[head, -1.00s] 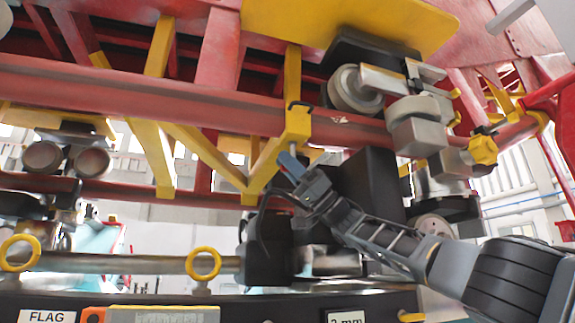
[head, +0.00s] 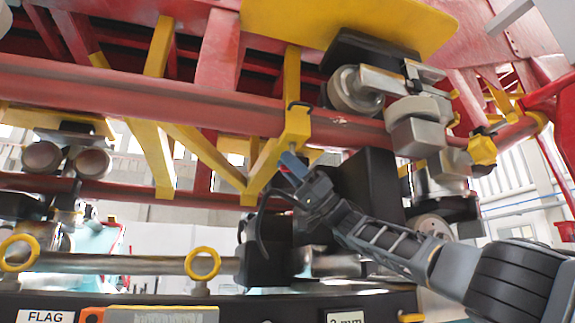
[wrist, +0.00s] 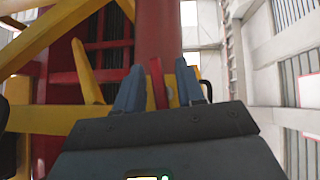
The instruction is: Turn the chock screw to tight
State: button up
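A yellow chock clamp (head: 296,126) hangs on the red rail above my gripper. The chock screw comes out under it; its shaft is mostly hidden in the head view. My gripper (head: 289,170), with blue fingers, is just below the clamp, pointing up to the left. In the wrist view, a red bar (wrist: 158,84), apparently the screw's handle, stands between the two fingers of my gripper (wrist: 160,85). It is close to the left finger, with a gap on the right finger's side. The fingers are apart, and I see no firm grip on the bar.
A red rail (head: 190,103) runs across above, with yellow braces (head: 208,155) at the left. A dark block (head: 370,183) and grey wheel parts (head: 415,137) are close on the right. A second yellow clamp (head: 482,150) is farther right.

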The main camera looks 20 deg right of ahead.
jog(key=b+v, duration=0.1)
jog(key=v, duration=0.6)
jog(key=shift+d+f, duration=0.1)
